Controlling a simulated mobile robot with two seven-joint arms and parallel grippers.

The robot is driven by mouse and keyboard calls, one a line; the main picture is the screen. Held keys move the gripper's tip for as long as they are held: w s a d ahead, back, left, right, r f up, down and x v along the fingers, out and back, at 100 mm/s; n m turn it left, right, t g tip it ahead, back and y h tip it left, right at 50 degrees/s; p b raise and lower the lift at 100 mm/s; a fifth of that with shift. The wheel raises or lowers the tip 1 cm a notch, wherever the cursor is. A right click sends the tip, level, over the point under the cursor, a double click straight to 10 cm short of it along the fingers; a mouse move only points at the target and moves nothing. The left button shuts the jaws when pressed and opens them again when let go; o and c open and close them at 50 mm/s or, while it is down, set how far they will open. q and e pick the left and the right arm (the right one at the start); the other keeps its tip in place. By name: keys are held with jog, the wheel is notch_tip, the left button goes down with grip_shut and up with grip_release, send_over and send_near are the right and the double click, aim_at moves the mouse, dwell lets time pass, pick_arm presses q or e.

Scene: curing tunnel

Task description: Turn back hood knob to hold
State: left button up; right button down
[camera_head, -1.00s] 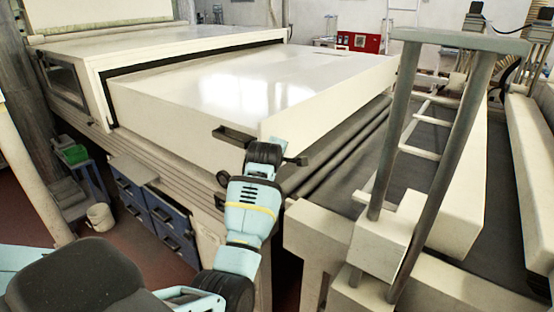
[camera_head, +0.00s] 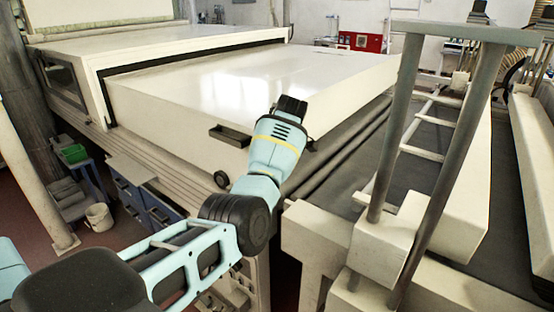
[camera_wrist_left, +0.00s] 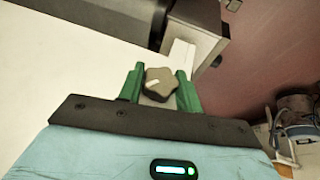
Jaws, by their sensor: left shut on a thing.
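The knob (camera_wrist_left: 163,83) shows in the left wrist view as a grey-brown, lobed star shape with a pale mark pointing left. My left gripper (camera_wrist_left: 160,72) has its green fingers on both sides of it and is shut on it. In the head view, my left gripper (camera_head: 290,107) is at the near right edge of the cream hood (camera_head: 240,85); its fingertips and the knob are hidden there. My right gripper is not in view.
A dark handle (camera_head: 230,135) sticks out of the hood's near face, left of my gripper. A grey post frame (camera_head: 455,38) and cream beams (camera_head: 540,140) stand at right. A dark belt (camera_head: 345,160) runs beside the hood. A white bucket (camera_head: 98,216) sits on the floor at left.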

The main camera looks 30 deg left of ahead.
pick_arm(q)
jog(key=shift+a+g, duration=0.1)
jog(key=shift+g, duration=0.3)
jog(key=o, duration=1)
jog(key=shift+p+v, duration=0.3)
jog(key=shift+v, duration=3.65)
